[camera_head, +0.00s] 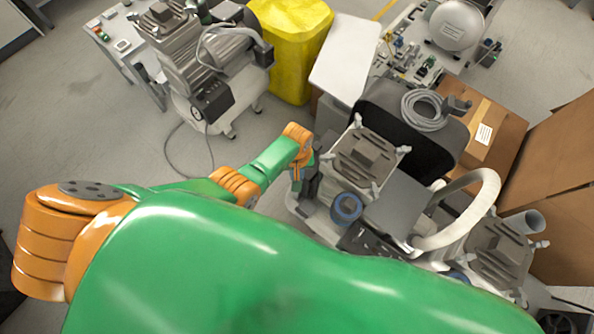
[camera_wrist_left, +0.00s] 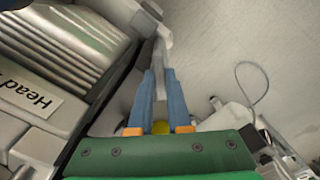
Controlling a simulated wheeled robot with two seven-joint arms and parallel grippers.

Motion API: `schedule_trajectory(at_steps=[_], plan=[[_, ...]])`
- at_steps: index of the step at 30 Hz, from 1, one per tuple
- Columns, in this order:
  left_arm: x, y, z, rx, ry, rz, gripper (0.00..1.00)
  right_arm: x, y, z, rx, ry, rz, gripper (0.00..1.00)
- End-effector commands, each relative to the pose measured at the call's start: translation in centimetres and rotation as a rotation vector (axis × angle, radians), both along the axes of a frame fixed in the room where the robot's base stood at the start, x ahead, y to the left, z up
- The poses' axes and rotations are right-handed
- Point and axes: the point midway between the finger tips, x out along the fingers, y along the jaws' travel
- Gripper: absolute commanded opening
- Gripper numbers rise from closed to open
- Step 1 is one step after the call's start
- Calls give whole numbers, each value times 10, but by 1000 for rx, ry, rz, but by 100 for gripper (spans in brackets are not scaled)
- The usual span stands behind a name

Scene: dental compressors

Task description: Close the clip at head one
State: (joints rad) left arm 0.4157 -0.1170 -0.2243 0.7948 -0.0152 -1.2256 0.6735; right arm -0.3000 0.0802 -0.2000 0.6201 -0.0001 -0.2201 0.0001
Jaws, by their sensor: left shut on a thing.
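In the head view my left gripper (camera_head: 305,187) is at the left side of a ribbed grey compressor head (camera_head: 362,160). In the left wrist view that head (camera_wrist_left: 80,40) fills the left side, with a white label (camera_wrist_left: 25,97) reading "Head" and a cut-off character. My left gripper's blue fingers (camera_wrist_left: 158,85) are shut on a light grey clip (camera_wrist_left: 162,45) at the head's edge. The clip runs up from between the fingertips toward the head's corner. In the head view my gripper and arm hide this clip. My right gripper is in neither view.
A second compressor head (camera_head: 500,250) and a thick white hose (camera_head: 465,215) are to the right. A black case with a coiled grey hose (camera_head: 425,110) stands behind. Cardboard boxes (camera_head: 490,125) are at the right. Open floor (camera_head: 180,160) lies to the left.

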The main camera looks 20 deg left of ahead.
Motion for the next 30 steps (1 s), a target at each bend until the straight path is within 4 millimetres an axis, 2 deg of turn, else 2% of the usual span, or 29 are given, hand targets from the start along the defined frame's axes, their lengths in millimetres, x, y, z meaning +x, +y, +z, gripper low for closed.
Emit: schedule_trajectory(at_steps=[18, 30], plan=[[-1, 0, 0, 0, 2, -546, 0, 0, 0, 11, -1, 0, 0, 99], [0, 0, 0, 0, 0, -740, 0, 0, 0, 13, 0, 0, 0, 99]])
